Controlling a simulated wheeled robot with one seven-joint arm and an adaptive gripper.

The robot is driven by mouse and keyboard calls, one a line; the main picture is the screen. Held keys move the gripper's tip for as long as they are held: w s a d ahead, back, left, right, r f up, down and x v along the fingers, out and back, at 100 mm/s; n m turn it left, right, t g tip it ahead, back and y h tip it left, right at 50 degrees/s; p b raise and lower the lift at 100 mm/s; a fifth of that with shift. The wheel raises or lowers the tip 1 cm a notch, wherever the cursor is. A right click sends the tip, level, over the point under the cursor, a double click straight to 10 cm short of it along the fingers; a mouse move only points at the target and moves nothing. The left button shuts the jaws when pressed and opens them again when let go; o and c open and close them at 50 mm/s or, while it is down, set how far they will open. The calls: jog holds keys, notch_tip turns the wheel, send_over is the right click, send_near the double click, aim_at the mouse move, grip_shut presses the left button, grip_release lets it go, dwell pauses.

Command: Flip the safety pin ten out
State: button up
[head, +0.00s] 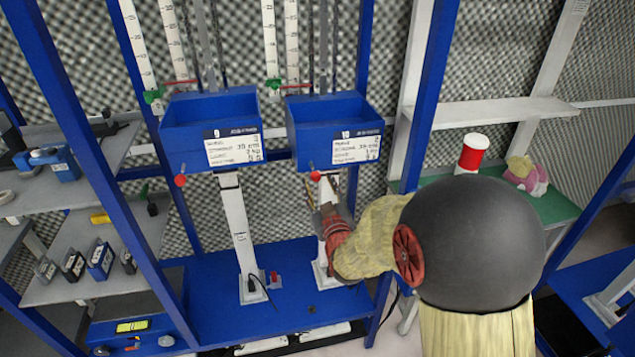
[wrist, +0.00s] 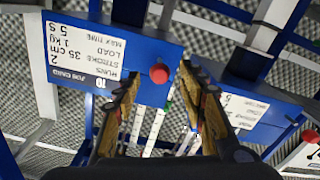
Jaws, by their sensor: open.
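The safety pin ten shows as a round red knob (head: 315,175) at the lower left corner of the blue bin marked 10 (head: 333,106). My gripper (head: 324,190) is just below the bin's front, close to the knob. In the wrist view my gripper (wrist: 161,76) is open, with a finger on either side of the knob. Whether either finger touches it I cannot tell. The pin behind the knob is hidden.
Bin 9 (head: 213,118) stands to the left with its own red knob (head: 180,181). A white post (head: 238,229) rises below it from the blue base. A red-and-white spool (head: 472,153) sits on the green shelf at right. Blue frame posts flank the station.

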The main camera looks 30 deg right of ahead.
jog(key=v, duration=1)
jog(key=s+a+f+m+g+y, duration=0.1)
jog(key=s+f+g, duration=0.35)
jog(key=f, duration=0.25)
jog(key=s+a+f+m+g+y, duration=0.1)
jog(key=s+a+f+g+y, duration=0.15)
jog(key=f+g, duration=0.35)
jog(key=s+a+r+g, duration=0.2)
jog(key=s+a+r, duration=0.1)
jog(key=s, duration=0.4)
jog(key=s+a+r+g, duration=0.1)
jog(key=s+a+r, duration=0.3)
jog(key=s, duration=0.2)
jog(key=s+a+r+n+t+y, duration=0.1)
jog(key=a+r, duration=0.2)
jog(key=r, duration=0.6)
jog(key=shift+s+a+n+t, duration=0.3)
jog(key=shift+s+a+t, duration=0.05)
jog(key=shift+s+a, duration=0.05)
